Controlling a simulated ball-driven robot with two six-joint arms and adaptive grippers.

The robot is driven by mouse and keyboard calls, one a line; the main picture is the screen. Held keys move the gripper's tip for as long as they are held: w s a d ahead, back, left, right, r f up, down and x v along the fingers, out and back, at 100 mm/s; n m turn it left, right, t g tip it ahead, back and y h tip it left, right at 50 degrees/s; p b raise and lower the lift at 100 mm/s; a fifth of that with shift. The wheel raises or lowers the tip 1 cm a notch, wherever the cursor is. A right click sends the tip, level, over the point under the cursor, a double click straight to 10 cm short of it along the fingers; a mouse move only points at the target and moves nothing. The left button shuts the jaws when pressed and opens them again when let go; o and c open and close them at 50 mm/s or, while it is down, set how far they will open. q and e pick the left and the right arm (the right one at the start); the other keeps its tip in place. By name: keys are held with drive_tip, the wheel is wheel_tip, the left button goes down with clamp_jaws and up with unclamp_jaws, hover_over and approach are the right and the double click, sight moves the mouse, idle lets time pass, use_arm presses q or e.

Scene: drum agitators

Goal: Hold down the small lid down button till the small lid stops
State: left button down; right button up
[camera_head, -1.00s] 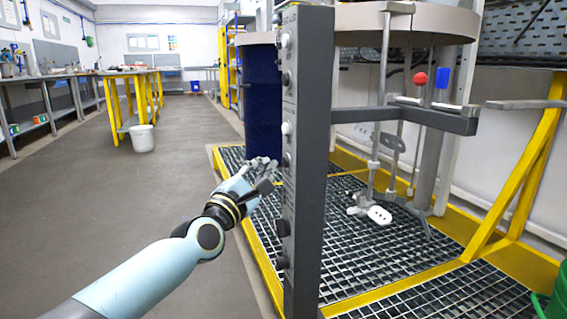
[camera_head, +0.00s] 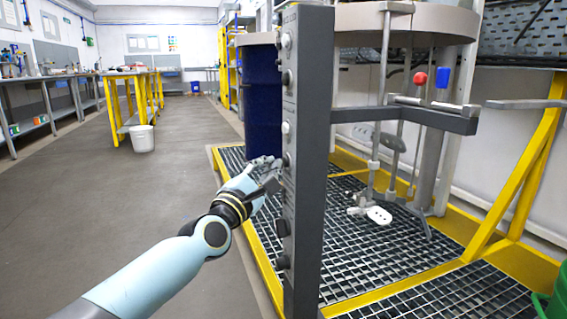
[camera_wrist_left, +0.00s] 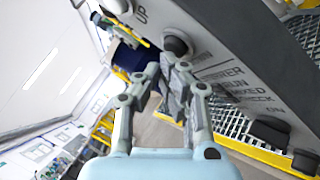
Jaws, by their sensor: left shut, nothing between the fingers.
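A tall grey control panel (camera_head: 309,160) with a column of round buttons on its left face stands in the middle of the head view. My left gripper (camera_head: 274,174) is shut and empty beside this face, close to a dark button (camera_head: 286,160). In the left wrist view my left gripper (camera_wrist_left: 179,82) has its fingertips together just below a dark round button (camera_wrist_left: 177,43); whether they touch the panel is unclear. A lighter button (camera_wrist_left: 118,6) is near the "UP" print. I cannot tell which button is marked for the small lid. My right gripper is not in view.
Behind the panel stand a dark blue drum (camera_head: 263,100) and an agitator frame with a grey crossbar (camera_head: 430,119). Yellow-edged grating (camera_head: 375,270) covers the floor there. More dark knobs (camera_head: 283,228) sit lower on the panel.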

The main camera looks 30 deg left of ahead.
use_arm(q)
drive_tip(key=shift+w+d, duration=0.3)
drive_tip(key=shift+w, duration=0.05)
idle(1.5)
idle(5.2)
drive_tip(key=shift+s+a, duration=0.65)
drive_tip(key=shift+s, duration=0.1)
